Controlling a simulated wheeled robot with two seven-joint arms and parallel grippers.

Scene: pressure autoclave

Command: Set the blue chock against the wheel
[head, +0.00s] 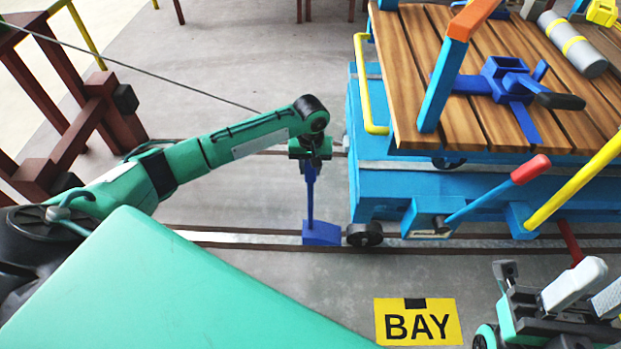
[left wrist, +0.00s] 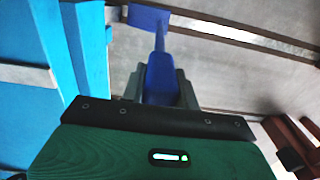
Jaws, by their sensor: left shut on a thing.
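The blue chock (head: 321,234) is a wedge block with a tall upright handle, at the track rail just left of the cart's small dark wheel (head: 364,235). Only a very narrow gap, if any, shows between them; I cannot tell whether they touch. My left gripper (head: 310,165) is above the chock, shut on the top of its handle. In the left wrist view the handle runs from between the grey fingers (left wrist: 160,85) to the chock block (left wrist: 148,18). My right gripper (head: 588,292) is at the lower right, empty as far as I see; its finger opening is unclear.
The blue cart (head: 440,185) with its wooden deck stands right of the chock. A red-tipped lever (head: 497,190) and a yellow bar (head: 575,180) stick out from it. A yellow BAY sign (head: 418,322) lies on the floor. A dark red frame (head: 95,115) stands at left.

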